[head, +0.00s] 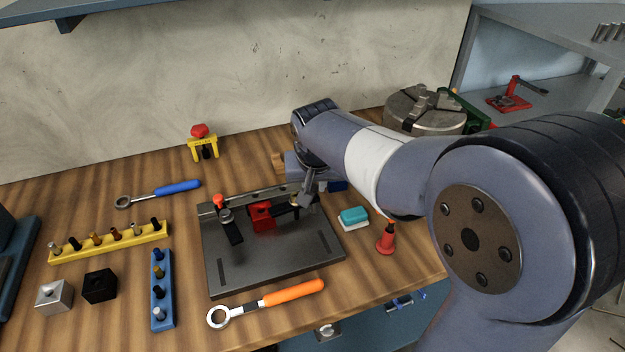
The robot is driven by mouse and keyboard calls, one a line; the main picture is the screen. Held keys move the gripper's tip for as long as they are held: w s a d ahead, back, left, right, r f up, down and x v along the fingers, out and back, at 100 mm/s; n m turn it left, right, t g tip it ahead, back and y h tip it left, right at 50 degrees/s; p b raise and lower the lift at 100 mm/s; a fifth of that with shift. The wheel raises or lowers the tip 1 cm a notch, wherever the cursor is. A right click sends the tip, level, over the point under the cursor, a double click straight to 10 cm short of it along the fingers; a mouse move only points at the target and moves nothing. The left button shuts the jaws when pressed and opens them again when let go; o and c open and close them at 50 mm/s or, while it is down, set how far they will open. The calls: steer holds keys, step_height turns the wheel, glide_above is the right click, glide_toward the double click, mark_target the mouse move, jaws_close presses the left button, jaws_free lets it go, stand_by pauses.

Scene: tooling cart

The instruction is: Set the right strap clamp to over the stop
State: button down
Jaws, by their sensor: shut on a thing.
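The dark grey fixture plate (275,268) lies on the wooden bench, with a raised rail along its back edge. The left strap clamp (231,230) has a red knob and a black strap pointing toward the front of the plate. A red part (262,218) sits near the middle of the rail. My gripper (307,197) is at the back right of the plate, pointing down, shut on the right strap clamp (294,207). The fingers and wrist hide most of that clamp. I cannot tell its strap's exact angle or where the stop lies under it.
An orange-handled wrench (280,298) lies before the plate. A teal-and-white block (354,217) and a red cone-shaped bottle (386,238) stand to its right. A blue peg rack (161,291) is left. A round chuck (425,112) stands behind my arm.

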steer(key=shift+s+m, duration=0.2)
steer(key=shift+m, duration=0.4)
steer(key=shift+h, duration=0.3)
steer(key=c, duration=1.6)
jaws_free()
steer(key=shift+s, duration=0.1)
steer(key=shift+o, duration=0.2)
steer(key=v, duration=1.1)
steer(key=shift+d, duration=0.1)
